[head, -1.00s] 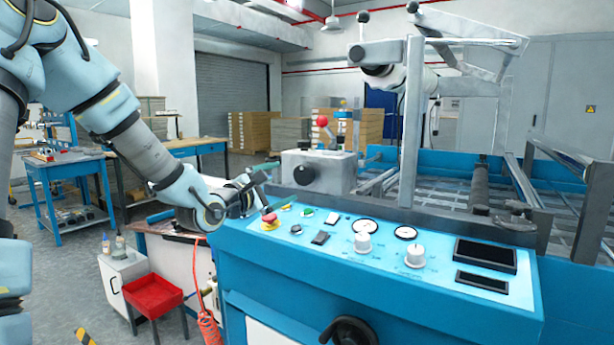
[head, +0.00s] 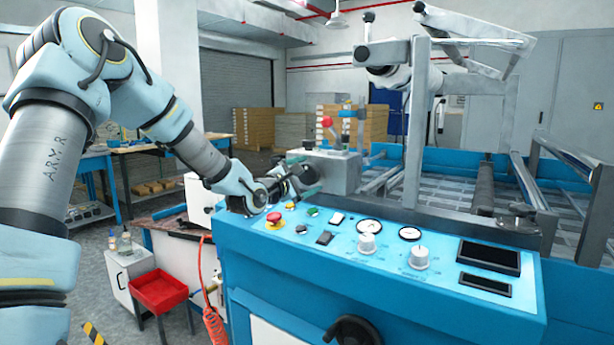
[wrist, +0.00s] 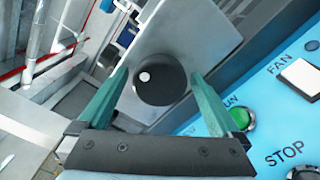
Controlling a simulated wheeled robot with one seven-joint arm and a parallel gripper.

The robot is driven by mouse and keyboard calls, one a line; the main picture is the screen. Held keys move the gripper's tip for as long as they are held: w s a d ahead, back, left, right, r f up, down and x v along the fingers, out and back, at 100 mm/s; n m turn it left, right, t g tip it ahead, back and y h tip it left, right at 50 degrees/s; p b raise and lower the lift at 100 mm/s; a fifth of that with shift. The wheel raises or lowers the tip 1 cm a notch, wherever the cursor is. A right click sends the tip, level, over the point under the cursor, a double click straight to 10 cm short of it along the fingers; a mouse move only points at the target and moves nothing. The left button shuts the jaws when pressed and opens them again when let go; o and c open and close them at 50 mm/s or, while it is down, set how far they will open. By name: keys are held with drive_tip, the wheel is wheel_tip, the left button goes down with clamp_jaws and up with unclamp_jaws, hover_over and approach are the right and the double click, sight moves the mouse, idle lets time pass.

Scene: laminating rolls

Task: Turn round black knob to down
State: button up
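The round black knob (wrist: 165,83) is on the face of a grey box (head: 338,172) on the blue machine. In the wrist view it carries a white dot, left of its centre and slightly high. My gripper (wrist: 158,78) is open, with one green finger on each side of the knob and gaps showing between. I cannot tell whether the fingertips reach past the knob's front face. In the head view my gripper (head: 299,180) is right at the box face and largely covers the knob.
The blue control panel (head: 390,262) below has a red emergency button (head: 274,219), two white dials and gauges. The wrist view shows a green button (wrist: 240,118) and a white FAN switch (wrist: 302,78) close to the right finger. A lever with a red ball (head: 327,121) rises behind the box.

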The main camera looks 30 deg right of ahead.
drive_tip(key=c, duration=1.2)
